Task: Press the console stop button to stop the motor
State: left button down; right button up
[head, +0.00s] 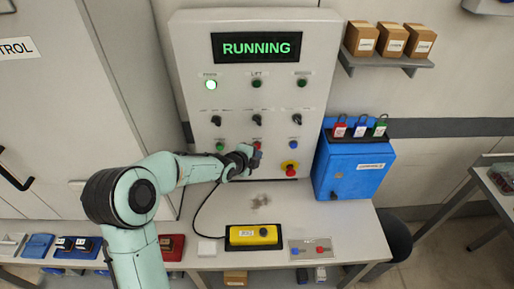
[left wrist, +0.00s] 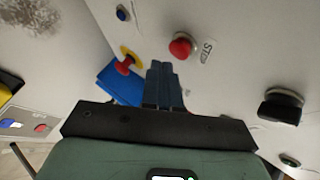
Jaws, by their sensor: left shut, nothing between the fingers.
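The console (head: 187,60) stands upright at the back of the bench, and its screen (head: 256,48) reads RUNNING. The red stop button (left wrist: 180,47) shows in the left wrist view beside a STOP label (left wrist: 207,50). In the head view my left gripper (head: 256,156) is at the console's lower middle and partly hides the stop button (head: 257,145). My left gripper also shows in the left wrist view (left wrist: 161,66), shut and empty. Its fingertips appear close beside the button, with a small gap in the picture; depth is hard to tell. My right gripper is not in view.
A red knob on a yellow base (head: 290,168) sits right of my gripper. A blue button (head: 295,146) is above it. A blue lock box (head: 352,165) stands at the right. A yellow pendant box (head: 252,236) lies on the bench (head: 205,225).

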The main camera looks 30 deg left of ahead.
pick_arm(q)
jog(key=shift+w, duration=0.15)
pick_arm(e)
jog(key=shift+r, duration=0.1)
pick_arm(q)
jog(key=shift+w+a, duration=0.2)
jog(key=shift+w, duration=0.1)
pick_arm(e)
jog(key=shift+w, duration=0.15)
pick_arm(q)
jog(key=shift+w+a+p, duration=0.25)
jog(key=shift+w+p, duration=0.1)
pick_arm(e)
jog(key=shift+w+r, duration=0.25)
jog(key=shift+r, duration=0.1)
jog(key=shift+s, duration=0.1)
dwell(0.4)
pick_arm(q)
jog(key=shift+s+d+b, duration=0.45)
jog(key=shift+s+b, duration=0.35)
jog(key=shift+b, duration=0.05)
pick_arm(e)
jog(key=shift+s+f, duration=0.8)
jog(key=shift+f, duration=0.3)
